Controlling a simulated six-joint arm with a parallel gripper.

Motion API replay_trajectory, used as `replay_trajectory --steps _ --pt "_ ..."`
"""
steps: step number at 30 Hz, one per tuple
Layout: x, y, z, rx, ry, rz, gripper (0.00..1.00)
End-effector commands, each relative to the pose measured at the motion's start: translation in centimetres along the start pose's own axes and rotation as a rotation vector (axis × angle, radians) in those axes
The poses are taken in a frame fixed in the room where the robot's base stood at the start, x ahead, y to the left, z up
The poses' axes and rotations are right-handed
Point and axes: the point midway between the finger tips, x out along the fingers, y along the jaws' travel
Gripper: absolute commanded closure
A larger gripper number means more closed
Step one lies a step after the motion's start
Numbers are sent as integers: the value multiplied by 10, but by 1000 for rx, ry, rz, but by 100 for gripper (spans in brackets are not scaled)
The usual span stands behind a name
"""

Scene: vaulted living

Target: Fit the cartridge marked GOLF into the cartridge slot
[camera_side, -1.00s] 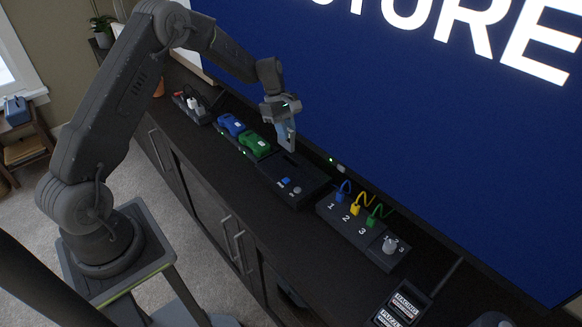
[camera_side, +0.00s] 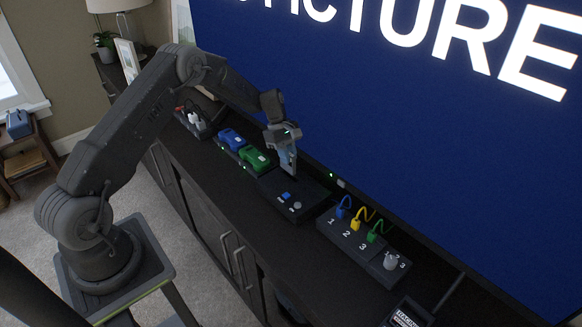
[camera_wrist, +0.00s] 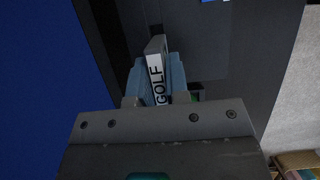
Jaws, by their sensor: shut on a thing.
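The cartridge marked GOLF (camera_wrist: 155,82) is held between the blue-grey fingers of my gripper (camera_wrist: 157,85), its white label facing the wrist camera. In the side view my gripper (camera_side: 288,165) points down over the back part of the black console (camera_side: 310,205), which has a blue button and a grey knob on top. The cartridge's lower end is at or just above the console top. The slot itself is largely hidden by the gripper and cartridge, so I cannot tell whether the cartridge has entered it.
A green car-shaped block (camera_side: 254,159) and a blue one (camera_side: 231,139) sit left of the console. A panel with numbered coloured cables (camera_side: 362,240) and a knob stands to the right. The large blue screen (camera_side: 400,110) rises close behind.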

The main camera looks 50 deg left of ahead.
Motion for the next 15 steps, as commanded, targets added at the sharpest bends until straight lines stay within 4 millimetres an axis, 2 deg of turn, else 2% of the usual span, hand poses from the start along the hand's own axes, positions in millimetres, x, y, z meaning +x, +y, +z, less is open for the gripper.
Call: replay_trajectory --steps 5,15 --pt "10 7 4 -1 0 0 100" --pt "45 6 -11 -1 0 1 100"
